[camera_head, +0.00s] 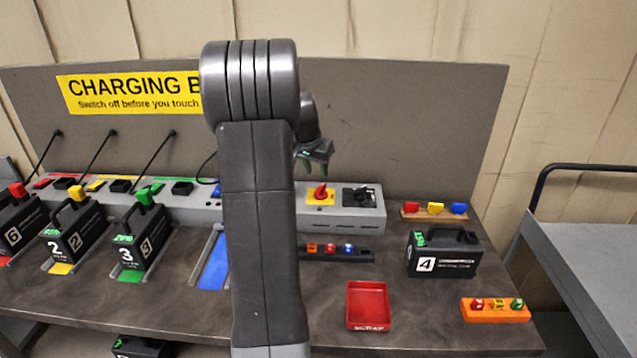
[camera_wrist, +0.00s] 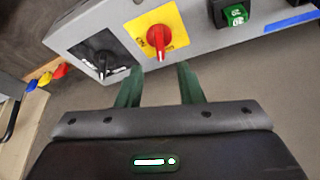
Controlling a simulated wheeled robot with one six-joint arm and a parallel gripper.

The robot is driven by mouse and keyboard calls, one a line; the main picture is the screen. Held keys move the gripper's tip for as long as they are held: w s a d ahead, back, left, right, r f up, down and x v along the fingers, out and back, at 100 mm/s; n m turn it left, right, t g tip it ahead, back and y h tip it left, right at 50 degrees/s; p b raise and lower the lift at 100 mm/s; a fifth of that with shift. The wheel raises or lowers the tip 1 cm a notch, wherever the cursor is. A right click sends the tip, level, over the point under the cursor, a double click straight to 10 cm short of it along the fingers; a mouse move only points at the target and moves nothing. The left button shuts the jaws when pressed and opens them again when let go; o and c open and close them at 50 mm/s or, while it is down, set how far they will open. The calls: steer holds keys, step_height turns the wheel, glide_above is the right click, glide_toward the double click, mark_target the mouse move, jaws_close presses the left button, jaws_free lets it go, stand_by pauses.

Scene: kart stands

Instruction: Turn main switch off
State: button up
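The main switch looks to be the red rotary knob (camera_head: 320,193) on a yellow plate, on the grey console at the back of the bench. In the wrist view the red knob (camera_wrist: 155,38) lies just beyond my fingertips, roughly centred between them. Its plate lettering is too small to read surely. My gripper (camera_head: 312,163) is above and in front of the console in the head view. In the wrist view my gripper (camera_wrist: 160,68) has its two green fingers apart, with nothing between them. It appears clear of the knob.
A black knob on a dark plate (camera_wrist: 103,62) sits beside the yellow plate. A battery marked 4 (camera_head: 443,256), a red tray (camera_head: 368,306) and an orange holder (camera_head: 495,310) stand on the bench at right. More batteries (camera_head: 75,237) stand at left. My arm hides part of the console.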

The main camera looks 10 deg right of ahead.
mark_target(321, 187)
steer(key=x, duration=0.8)
steer(key=shift+p, duration=0.4)
jaws_close()
